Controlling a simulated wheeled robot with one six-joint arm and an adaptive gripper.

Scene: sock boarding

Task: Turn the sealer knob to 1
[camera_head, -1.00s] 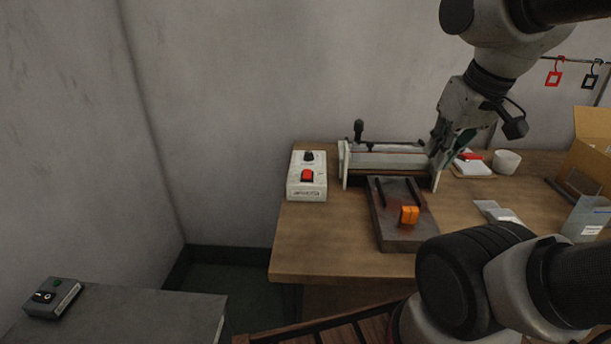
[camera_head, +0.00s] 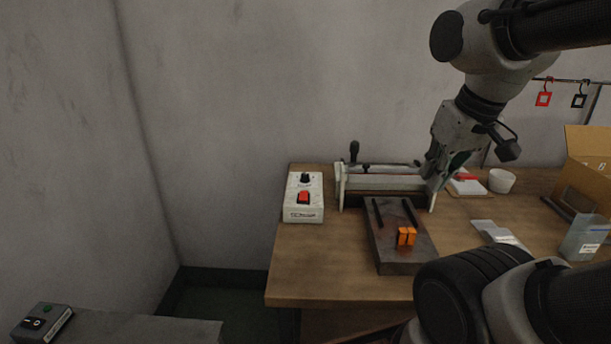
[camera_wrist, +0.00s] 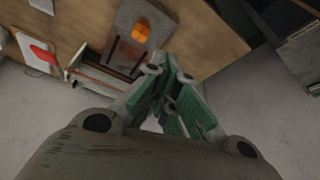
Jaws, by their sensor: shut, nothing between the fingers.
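The sealer knob (camera_head: 305,178) is small and dark, on top of a white control box (camera_head: 303,214) at the table's left back corner. A red rocker switch (camera_head: 303,198) sits in front of it on the same box. The knob's setting is too small to read. The sealer (camera_head: 380,183), a long pale bar with a dark upright handle at its left, stands right of the box. My gripper (camera_head: 433,182) points down by the sealer's right end, well to the right of the knob. In the wrist view its green-padded fingers (camera_wrist: 165,78) are shut and empty.
A dark plate (camera_head: 400,262) with an orange block (camera_head: 406,236) lies before the sealer. A white cup (camera_head: 501,181), cardboard box (camera_head: 588,150) and hanging tags (camera_head: 543,99) are on the right. A grey surface with a switch box (camera_head: 42,323) is lower left. Table front-left is clear.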

